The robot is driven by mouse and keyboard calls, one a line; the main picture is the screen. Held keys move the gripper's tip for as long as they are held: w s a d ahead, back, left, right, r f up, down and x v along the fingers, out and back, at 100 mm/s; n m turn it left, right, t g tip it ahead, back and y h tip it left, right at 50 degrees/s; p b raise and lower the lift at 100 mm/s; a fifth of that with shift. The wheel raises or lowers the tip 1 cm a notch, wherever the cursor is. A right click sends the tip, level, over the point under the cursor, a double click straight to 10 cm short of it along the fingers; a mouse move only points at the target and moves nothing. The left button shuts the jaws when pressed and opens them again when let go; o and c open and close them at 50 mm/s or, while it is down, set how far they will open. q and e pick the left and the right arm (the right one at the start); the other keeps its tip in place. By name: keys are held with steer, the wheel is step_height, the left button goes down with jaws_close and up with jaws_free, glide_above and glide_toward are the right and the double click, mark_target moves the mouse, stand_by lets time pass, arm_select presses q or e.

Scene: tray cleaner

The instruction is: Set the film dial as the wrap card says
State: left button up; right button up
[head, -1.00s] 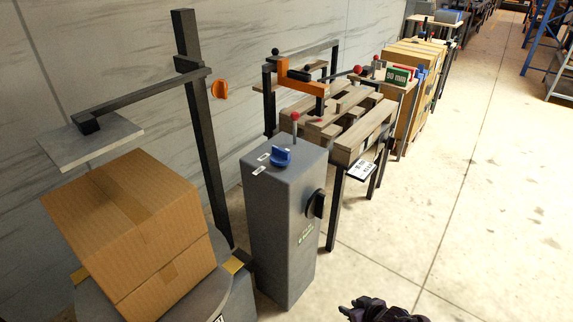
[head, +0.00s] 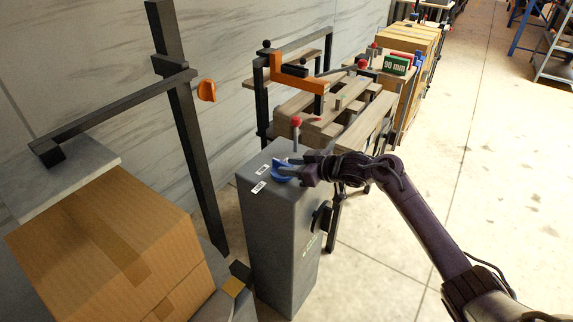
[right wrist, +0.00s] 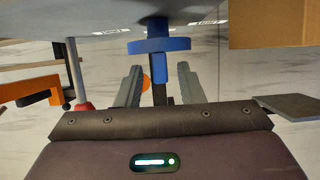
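A blue dial (head: 282,172) sits on top of the grey pedestal (head: 270,225), with small white labels (head: 259,187) beside it. Whether a finger touches the dial I cannot tell. No readable wrap card shows; the white card at the pallet stand is hidden behind my right arm. My left gripper is out of view.
A red-topped lever (head: 296,130) stands behind the dial, and a black knob (head: 321,217) sticks out of the pedestal's side. A carton (head: 110,245) stands at the left. Wooden pallets (head: 345,115) and a green "90 mm" sign (head: 397,65) are behind.

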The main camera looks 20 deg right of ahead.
steer(key=shift+x, duration=1)
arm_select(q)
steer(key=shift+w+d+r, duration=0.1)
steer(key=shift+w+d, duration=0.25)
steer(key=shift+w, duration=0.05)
arm_select(e)
steer(key=shift+s, duration=0.1)
jaws_close()
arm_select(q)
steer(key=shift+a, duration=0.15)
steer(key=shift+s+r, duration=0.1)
